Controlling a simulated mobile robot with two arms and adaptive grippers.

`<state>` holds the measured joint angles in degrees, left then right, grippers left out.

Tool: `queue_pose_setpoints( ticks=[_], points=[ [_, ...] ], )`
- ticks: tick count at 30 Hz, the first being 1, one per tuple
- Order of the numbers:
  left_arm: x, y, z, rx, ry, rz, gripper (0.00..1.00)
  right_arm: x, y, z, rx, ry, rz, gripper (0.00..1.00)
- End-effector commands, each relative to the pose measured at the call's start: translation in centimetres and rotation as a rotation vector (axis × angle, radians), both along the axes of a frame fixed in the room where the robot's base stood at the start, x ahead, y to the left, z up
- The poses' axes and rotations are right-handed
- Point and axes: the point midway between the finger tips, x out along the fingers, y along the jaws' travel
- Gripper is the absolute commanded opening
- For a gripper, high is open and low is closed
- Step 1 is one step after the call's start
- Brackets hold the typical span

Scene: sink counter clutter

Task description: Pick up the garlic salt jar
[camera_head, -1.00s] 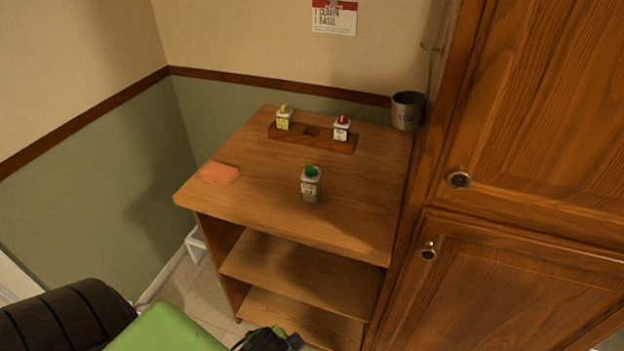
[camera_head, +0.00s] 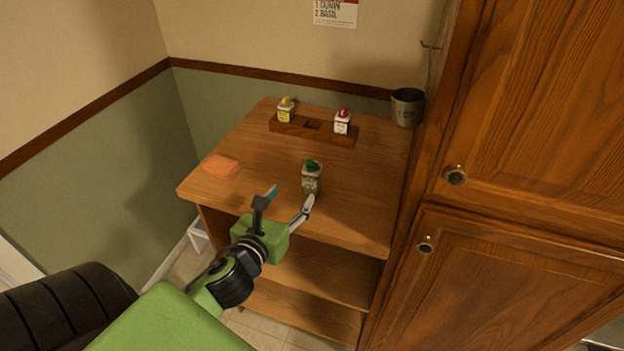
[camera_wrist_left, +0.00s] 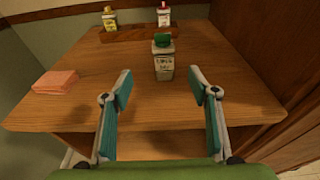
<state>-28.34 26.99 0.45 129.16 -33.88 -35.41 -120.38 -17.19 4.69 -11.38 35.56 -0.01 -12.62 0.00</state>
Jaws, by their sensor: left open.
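A small jar with a green cap (camera_head: 311,178) stands upright near the front middle of the wooden counter top; its label is too small to read surely, but it seems to be the garlic salt jar. It also shows in the left wrist view (camera_wrist_left: 163,60), ahead of the fingers and centred between them. My left gripper (camera_head: 289,199) is open and empty at the counter's front edge, just short of the jar and apart from it. Its two fingers also show in the left wrist view (camera_wrist_left: 160,88). My right gripper is not in view.
A wooden rack (camera_head: 312,130) at the back holds a yellow-capped jar (camera_head: 286,111) and a red-capped jar (camera_head: 342,123). A metal cup (camera_head: 407,108) stands at the back right. An orange sponge or cloth (camera_head: 221,166) lies at the left. A tall wooden cabinet (camera_head: 530,120) borders the right side.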

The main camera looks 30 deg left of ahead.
Motion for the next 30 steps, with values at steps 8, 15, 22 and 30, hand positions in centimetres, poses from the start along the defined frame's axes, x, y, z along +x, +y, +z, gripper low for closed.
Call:
queue_pose_setpoints(
  ticks=[8, 15, 22, 30],
  points=[
    [3.9, 0.9, -0.4, 0.015, -0.002, -0.003, 0.54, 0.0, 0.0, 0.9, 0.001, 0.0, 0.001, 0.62],
    [7.4, 1.7, -1.3, 0.011, 0.0, -0.002, 0.54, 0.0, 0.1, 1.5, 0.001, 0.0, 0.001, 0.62],
    [8.7, 1.9, -1.3, 0.01, -0.001, -0.003, 0.54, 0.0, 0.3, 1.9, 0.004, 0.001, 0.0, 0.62],
    [12.3, 2.3, -1.4, 0.01, 0.001, -0.002, 0.54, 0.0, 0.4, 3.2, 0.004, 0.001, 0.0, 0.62]
  ],
)
